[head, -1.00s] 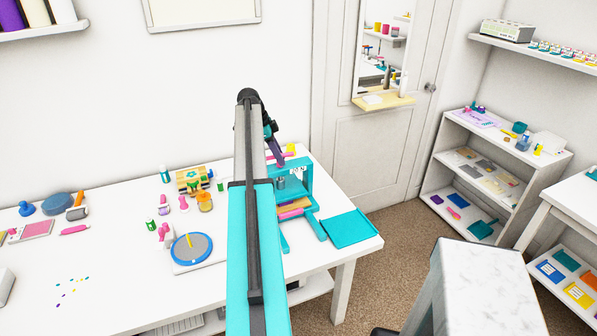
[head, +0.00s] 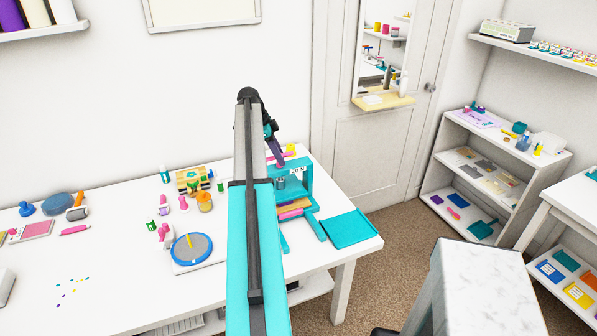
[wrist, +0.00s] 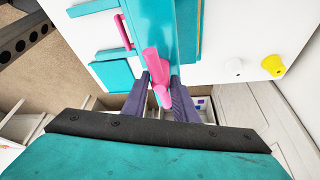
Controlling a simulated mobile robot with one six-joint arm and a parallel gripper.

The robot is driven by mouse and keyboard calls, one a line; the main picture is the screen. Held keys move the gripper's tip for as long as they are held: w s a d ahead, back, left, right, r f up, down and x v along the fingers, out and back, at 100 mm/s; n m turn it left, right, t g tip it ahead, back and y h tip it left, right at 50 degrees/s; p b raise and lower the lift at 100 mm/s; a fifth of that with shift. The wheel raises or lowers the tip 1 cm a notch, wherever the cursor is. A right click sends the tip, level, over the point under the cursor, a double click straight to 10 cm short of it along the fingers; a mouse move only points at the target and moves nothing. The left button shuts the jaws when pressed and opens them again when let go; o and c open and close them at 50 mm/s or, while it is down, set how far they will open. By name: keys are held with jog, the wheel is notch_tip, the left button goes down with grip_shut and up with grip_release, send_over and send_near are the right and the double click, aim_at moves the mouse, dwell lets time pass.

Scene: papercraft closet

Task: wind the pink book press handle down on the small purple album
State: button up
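The teal book press (head: 304,180) stands at the right end of the white desk, partly hidden by my arm. Layers of tan, pink and purple lie inside it; I cannot tell the small purple album apart clearly. In the wrist view the pink handle (wrist: 155,62) is on top of the teal press (wrist: 188,40). My gripper (wrist: 160,80) has dark purple fingers on both sides of the handle, and they look closed on it. The gripper (head: 279,158) is above the press in the head view, its tips small there. A small white label shows on the press.
A teal tray (head: 348,228) lies right of the press near the desk edge. A blue round mat (head: 192,248) and several small pink, green and orange items are left of my arm. A marble-topped stand (head: 485,285) is at the right front.

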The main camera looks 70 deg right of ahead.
jog(key=shift+r+p, duration=0.9)
jog(key=shift+r, duration=1.95)
jog(key=o, duration=0.3)
jog(key=shift+r, duration=0.1)
jog(key=p+v, duration=0.1)
jog(key=v, duration=0.4)
jog(key=shift+w+r+p, duration=0.2)
jog(key=shift+r+p, duration=0.15)
jog(key=shift+p, duration=0.05)
jog(key=shift+s, duration=0.1)
